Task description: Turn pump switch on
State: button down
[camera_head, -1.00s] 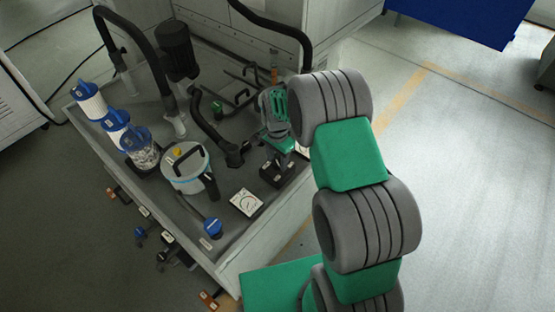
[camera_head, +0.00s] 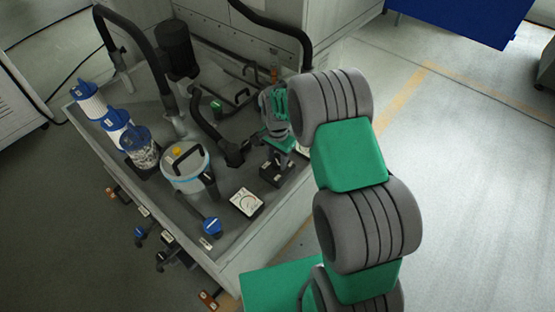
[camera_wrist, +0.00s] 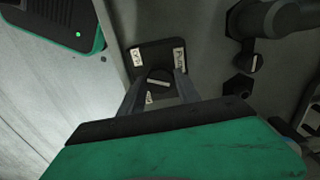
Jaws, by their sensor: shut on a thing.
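The pump switch shows in the wrist view as a dark box (camera_wrist: 146,55) with white labels, one of which seems to read "Pump". A round dark knob (camera_wrist: 158,77) with a pale line sits on it. My gripper (camera_wrist: 159,84) has one finger on each side of the knob and is shut on it. In the head view the switch box (camera_head: 277,168) is near the right edge of the tray unit, and my gripper (camera_head: 279,148) comes down on it from above. The fingertips are hard to make out there.
A dial gauge (camera_head: 245,202), a blue-handled valve (camera_head: 212,227) and a lidded canister (camera_head: 184,170) stand left of the switch. Black hoses (camera_head: 206,125) run behind it. Another knob (camera_wrist: 250,64) is to the right in the wrist view. Open floor (camera_head: 470,180) lies to the right.

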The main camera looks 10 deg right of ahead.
aim_at(277, 161)
jog(key=n+b, duration=0.1)
jog(key=n, duration=0.5)
jog(key=shift+b, duration=0.35)
jog(key=n+b, duration=0.1)
jog(key=n, duration=0.3)
jog(key=shift+n, duration=0.4)
jog(key=c, duration=0.9)
grip_release()
jog(key=shift+o, duration=0.2)
jog(key=shift+r, duration=0.1)
notch_tip(277, 161, up, 8)
jog(key=shift+f, duration=0.15)
jog(key=shift+w, duration=0.1)
